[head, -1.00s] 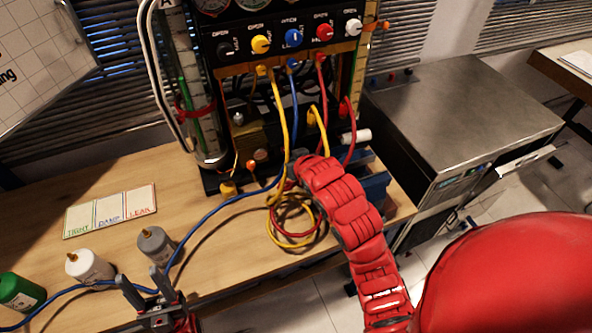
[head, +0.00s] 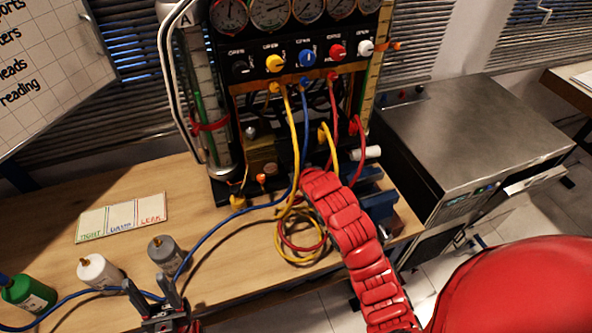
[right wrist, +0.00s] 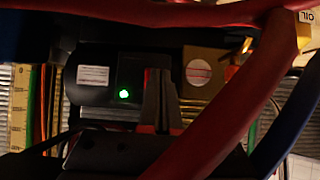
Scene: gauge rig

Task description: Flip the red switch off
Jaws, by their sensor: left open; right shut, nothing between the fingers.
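The red switch is not clear in either view. In the right wrist view, a dark box (right wrist: 92,98) with a lit green lamp (right wrist: 124,94) stands in front of my right gripper (right wrist: 160,80). That gripper is shut with nothing held, its fingers upright just right of the lamp. A thin red strip shows at the fingers; I cannot tell whether it is switch or finger. In the head view my red right arm reaches to the rig's lower front, and its gripper is hidden. My left gripper (head: 156,290) is open and empty at the table's front edge.
The gauge rig has a row of knobs, including a red one (head: 337,51). Yellow, blue and red hoses (head: 294,150) hang before it, and a red hose (right wrist: 215,100) crosses close to my right gripper.

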